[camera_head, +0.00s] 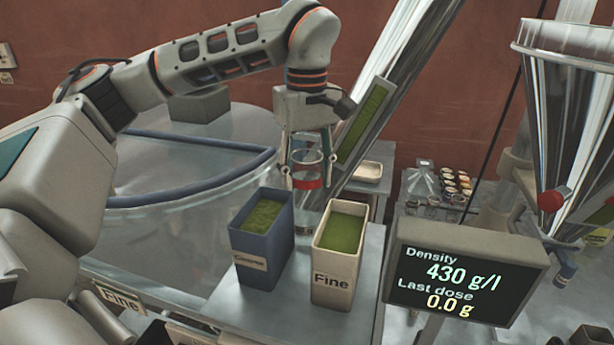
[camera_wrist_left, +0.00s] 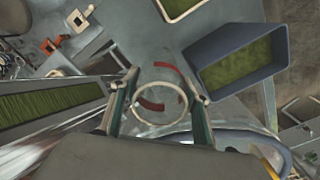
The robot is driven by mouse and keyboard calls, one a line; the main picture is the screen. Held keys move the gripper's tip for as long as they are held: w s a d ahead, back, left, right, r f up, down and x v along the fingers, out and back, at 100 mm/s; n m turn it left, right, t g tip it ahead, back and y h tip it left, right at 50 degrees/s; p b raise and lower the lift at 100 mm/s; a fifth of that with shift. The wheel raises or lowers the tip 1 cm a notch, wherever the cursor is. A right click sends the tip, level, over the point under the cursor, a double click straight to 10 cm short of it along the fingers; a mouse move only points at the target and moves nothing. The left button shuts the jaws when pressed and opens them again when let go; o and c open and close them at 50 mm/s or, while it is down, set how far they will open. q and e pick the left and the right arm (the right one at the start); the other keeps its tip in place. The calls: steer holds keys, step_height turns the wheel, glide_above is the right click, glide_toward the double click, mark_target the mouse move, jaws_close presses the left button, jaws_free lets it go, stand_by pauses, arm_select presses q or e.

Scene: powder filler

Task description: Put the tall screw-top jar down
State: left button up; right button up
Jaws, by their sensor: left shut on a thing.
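The tall screw-top jar (camera_head: 308,168) is clear glass with a red band around it. It looks empty and its mouth is open. My left gripper (camera_head: 305,183) is shut on the jar, with one finger on each side, behind the two powder bins. The jar is upright, and its lower part is partly hidden by the bins. I cannot tell whether its base touches the surface. In the left wrist view the jar (camera_wrist_left: 160,100) sits between the fingers of my left gripper (camera_wrist_left: 160,96), seen from above. My right gripper is not in view.
A blue-grey bin (camera_head: 265,240) labelled Coarse and a cream bin (camera_head: 338,262) labelled Fine hold green powder on a metal table. A display (camera_head: 462,275) stands to the right. A slanted metal tube (camera_head: 405,75) passes close beside the gripper. A pale tray (camera_head: 368,172) lies behind.

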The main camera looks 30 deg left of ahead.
arm_select(q)
steer(key=shift+f, duration=0.1)
steer(key=o, duration=0.9)
